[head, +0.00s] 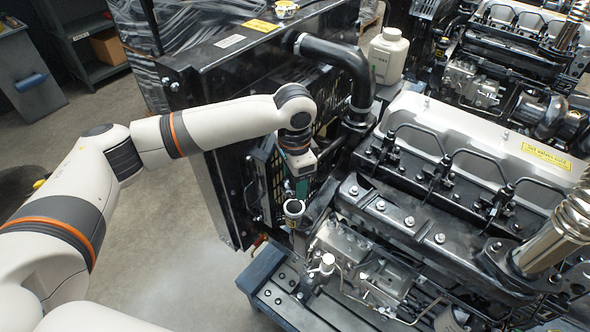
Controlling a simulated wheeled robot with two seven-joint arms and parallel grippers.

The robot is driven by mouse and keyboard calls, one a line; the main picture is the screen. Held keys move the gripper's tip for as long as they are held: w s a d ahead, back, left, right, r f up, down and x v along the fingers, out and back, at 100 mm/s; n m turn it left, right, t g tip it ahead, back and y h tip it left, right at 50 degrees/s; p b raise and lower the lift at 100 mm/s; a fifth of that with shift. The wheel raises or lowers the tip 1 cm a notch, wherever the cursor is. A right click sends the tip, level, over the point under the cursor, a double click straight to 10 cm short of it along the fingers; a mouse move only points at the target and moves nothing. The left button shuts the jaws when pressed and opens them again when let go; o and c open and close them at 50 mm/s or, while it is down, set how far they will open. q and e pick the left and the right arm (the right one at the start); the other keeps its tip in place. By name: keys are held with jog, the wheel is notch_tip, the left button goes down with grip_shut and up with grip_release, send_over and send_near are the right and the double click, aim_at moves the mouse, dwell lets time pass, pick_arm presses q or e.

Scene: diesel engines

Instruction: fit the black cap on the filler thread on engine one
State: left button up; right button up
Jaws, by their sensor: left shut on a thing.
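My left gripper (301,187) hangs pointing down at the front left corner of the nearer engine (420,200). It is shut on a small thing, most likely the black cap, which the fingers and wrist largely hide. Just below the fingertips stands a pale upright filler neck (295,226) with a dark round top (293,208). I cannot tell whether that dark round is the cap or the open mouth of the neck. The fingertips are at or just above it. My right gripper is not in view.
The black radiator housing (225,65) stands close behind and left of my left gripper. A black hose (340,55) and a white bottle (388,55) are behind it. A second engine (520,50) is at the far right. Open floor (180,200) lies to the left.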

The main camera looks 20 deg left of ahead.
aim_at(294, 190)
pick_arm(q)
jog(key=shift+f, duration=0.75)
notch_tip(294, 190, down, 2)
jog(key=shift+w+a+f, duration=0.1)
jog(key=shift+f, duration=0.95)
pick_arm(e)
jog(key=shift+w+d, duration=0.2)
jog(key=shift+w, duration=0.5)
pick_arm(q)
jog(key=shift+f, duration=0.1)
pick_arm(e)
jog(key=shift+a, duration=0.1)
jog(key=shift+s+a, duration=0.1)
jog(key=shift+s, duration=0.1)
pick_arm(q)
jog(key=shift+f, duration=0.55)
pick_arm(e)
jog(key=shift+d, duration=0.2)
